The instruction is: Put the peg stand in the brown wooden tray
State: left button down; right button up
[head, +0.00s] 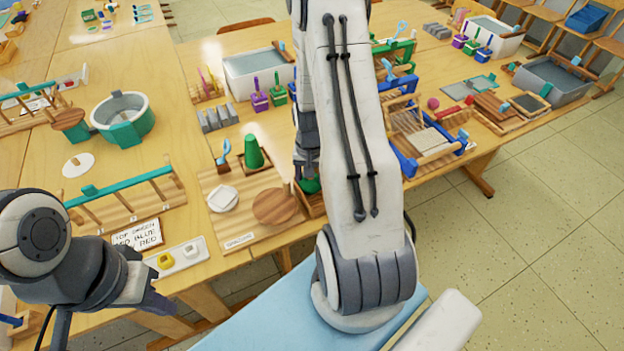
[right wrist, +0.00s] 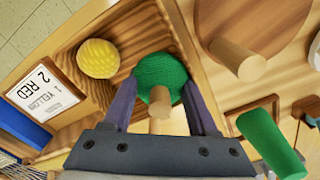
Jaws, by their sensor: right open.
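A round brown wooden disc with an upright peg, which looks like the peg stand (right wrist: 238,58), is at the upper right of the right wrist view. In the head view the disc (head: 275,206) lies on the wooden board. A brown wooden tray (right wrist: 70,62) holds a yellow ball (right wrist: 98,58) and a green ball (right wrist: 160,72) with a wooden peg end in front of it. My right gripper (right wrist: 160,95) is open, its fingers either side of the green ball; I cannot tell if they touch.
A white piece (head: 222,198) lies left of the disc. A white tray (head: 180,257) with small rings and a text card (head: 138,233) lie further left.

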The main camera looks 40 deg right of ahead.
jog(key=shift+r, duration=0.1)
notch_tip(320, 180, up, 10)
jog(key=shift+r, duration=0.15)
dwell(0.9)
jog(key=a+r+n, duration=0.1)
jog(key=a, duration=0.1)
jog(key=a+r+n, duration=0.1)
jog(key=a, duration=0.2)
jog(key=w+a+r, duration=0.1)
jog(key=a, duration=0.1)
jog(key=shift+a+r+n, duration=0.15)
jog(key=shift+a+n, duration=0.1)
jog(key=shift+n, duration=0.15)
jog(key=s+a+r+n, duration=0.3)
jog(key=s+a+n, duration=0.1)
jog(key=a, duration=0.5)
jog(key=s+a+r+n, duration=0.3)
jog(key=a+r+n, duration=0.1)
jog(key=a, duration=0.4)
jog(key=s+a+r+n, duration=0.1)
jog(key=s+a+n, duration=0.2)
jog(key=s, duration=0.2)
jog(key=s+a+r+n+y+p, duration=0.1)
jog(key=s+a+n, duration=0.2)
jog(key=s, duration=0.2)
jog(key=shift+s, duration=0.15)
jog(key=shift+r, duration=0.1)
